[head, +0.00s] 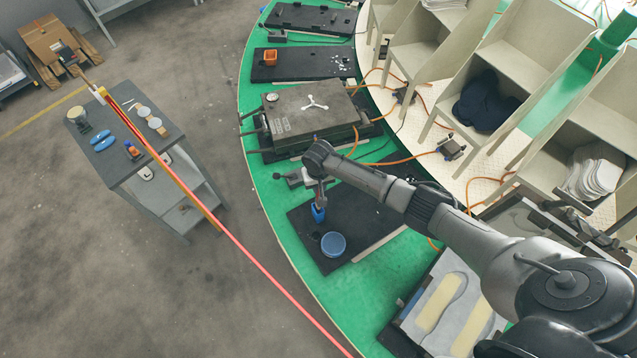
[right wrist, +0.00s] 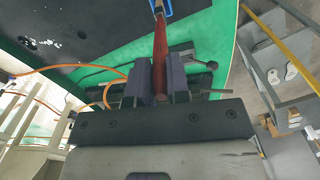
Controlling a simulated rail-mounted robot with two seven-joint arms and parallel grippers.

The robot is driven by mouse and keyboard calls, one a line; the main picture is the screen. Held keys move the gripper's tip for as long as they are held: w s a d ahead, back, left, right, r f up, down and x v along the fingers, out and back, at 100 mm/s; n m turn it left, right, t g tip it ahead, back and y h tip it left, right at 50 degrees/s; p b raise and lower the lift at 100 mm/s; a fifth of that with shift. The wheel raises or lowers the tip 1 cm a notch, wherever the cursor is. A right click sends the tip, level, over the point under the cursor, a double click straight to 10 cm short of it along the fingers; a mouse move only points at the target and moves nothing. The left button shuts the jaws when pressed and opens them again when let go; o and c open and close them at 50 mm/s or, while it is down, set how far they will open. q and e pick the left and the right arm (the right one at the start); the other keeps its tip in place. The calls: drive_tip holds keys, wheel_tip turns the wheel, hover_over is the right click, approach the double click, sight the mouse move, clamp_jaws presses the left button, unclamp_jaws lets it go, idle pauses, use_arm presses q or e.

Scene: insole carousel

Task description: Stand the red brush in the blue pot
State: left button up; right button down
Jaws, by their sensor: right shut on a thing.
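My right gripper (head: 320,188) is above the black mat on the green carousel, pointing down. In the right wrist view its two fingers (right wrist: 160,75) are closed on the red brush (right wrist: 160,48), whose shaft runs away from the palm. A small blue pot (head: 318,213) is directly below the gripper. Its blue rim shows at the far end of the brush in the wrist view (right wrist: 168,11). The brush tip appears at or within the rim; I cannot tell how deep, or whether it touches. My left gripper is not in view.
A round blue tin (head: 333,244) is close beside the pot on the black mat (head: 360,222). A grey metal mould (head: 310,108) is farther back on the carousel. Pale cubbies (head: 520,60) line its inner side. A grey cart (head: 160,185) is at left.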

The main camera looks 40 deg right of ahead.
drive_tip(key=shift+f+b, duration=0.9)
drive_tip(key=shift+f, duration=0.9)
drive_tip(key=shift+f+b, duration=0.9)
drive_tip(key=shift+f, duration=0.9)
drive_tip(key=c, duration=1.1)
unclamp_jaws()
drive_tip(key=shift+o, duration=0.4)
